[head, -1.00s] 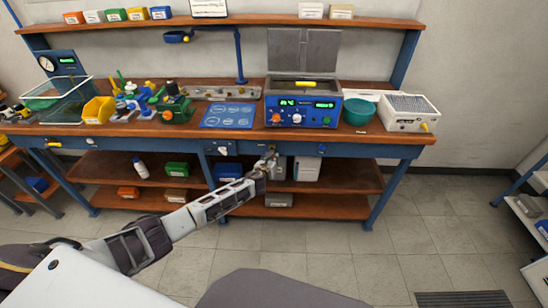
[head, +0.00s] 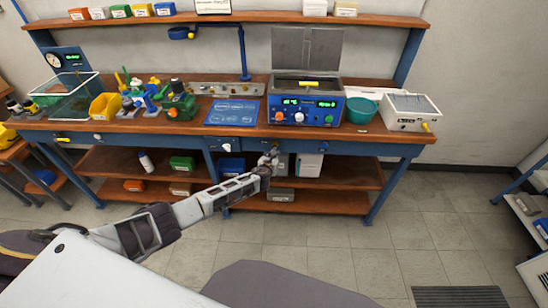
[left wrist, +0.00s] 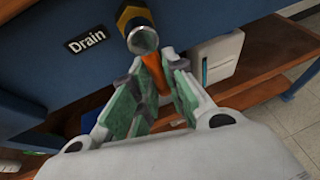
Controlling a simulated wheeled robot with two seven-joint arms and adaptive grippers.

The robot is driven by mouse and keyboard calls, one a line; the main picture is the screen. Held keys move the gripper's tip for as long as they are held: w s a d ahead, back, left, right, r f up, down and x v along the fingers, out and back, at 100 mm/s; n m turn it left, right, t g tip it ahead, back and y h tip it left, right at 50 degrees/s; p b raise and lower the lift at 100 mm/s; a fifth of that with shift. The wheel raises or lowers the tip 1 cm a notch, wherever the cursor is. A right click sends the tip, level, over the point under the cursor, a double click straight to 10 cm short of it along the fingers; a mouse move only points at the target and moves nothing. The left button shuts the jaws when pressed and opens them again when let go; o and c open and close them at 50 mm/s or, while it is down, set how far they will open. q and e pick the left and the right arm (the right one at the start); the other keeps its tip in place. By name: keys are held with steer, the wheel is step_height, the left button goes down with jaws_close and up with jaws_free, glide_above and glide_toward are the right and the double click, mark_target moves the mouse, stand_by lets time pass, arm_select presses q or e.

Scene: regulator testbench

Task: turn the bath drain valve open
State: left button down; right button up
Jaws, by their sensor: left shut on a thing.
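The bath (head: 303,117) is a blue and grey unit with a green display and a raised lid, on the bench. Its drain shows in the left wrist view as a brass fitting (left wrist: 131,15) with a grey open pipe end (left wrist: 143,40), beside a "Drain" label (left wrist: 87,40). An orange valve handle (left wrist: 153,72) lies just below the pipe end, between my left fingertips. My left gripper (head: 270,157) is below the bench front, and in the left wrist view (left wrist: 155,85) its green-padded fingers are shut on the handle. The fingers hide part of the handle. My right gripper is not in view.
A white box (left wrist: 213,58) stands on the lower shelf close to the right of my left gripper. The bench top (head: 232,129) and its blue front edge are just above my arm.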

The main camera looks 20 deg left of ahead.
arm_select(q)
steer(key=shift+s+d+f, duration=0.1)
steer(key=shift+f, duration=0.05)
steer(key=c, duration=1.4)
jaws_free()
steer(key=shift+c, duration=0.2)
steer(key=shift+s+r, duration=0.15)
steer(key=shift+r, duration=0.05)
steer(key=a+v, duration=0.1)
steer(key=v, duration=1)
steer(key=shift+s+d, duration=0.25)
steer(key=shift+d, duration=0.2)
